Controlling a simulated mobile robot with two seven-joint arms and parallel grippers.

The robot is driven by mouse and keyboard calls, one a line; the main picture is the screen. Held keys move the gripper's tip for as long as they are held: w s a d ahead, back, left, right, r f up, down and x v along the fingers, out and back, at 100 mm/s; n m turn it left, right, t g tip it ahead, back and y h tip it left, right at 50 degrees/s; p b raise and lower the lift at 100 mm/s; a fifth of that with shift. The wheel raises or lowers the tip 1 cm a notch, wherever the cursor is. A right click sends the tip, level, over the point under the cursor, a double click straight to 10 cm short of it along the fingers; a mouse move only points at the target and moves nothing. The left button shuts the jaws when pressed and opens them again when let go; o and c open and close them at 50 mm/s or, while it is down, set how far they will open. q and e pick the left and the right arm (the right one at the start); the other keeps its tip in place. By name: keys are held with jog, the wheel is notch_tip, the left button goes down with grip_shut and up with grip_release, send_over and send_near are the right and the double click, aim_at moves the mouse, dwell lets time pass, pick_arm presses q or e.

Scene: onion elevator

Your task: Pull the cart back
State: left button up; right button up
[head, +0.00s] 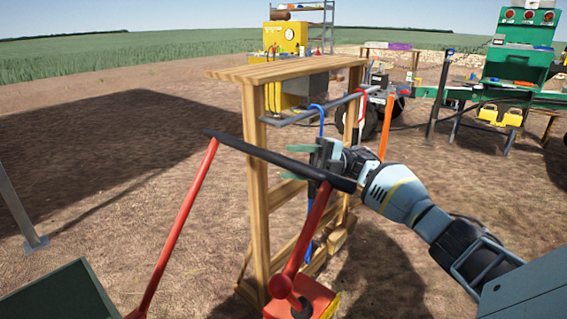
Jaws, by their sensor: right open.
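The cart's handle shows in the head view as a black crossbar (265,155) on two slanting red legs (180,228). A red part (318,300) with a yellow edge sits at the foot of the right leg. My right gripper (308,163) is at the right part of the crossbar. Its green-tipped fingers are apart and point left, close to the bar. I cannot tell whether they touch it. The cart's body is mostly out of frame. My left gripper is not in view.
A wooden stand (257,190) with a grey rail and hanging tools is just beyond the handle. A green machine (520,60) is at the right back, a yellow cabinet (287,38) at the back. A dark green box edge (60,295) is lower left. Open dirt lies left.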

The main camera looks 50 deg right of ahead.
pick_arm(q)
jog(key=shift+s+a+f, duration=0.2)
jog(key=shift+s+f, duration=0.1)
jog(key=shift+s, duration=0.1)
pick_arm(e)
jog(key=v, duration=0.4)
jog(key=shift+r, duration=0.1)
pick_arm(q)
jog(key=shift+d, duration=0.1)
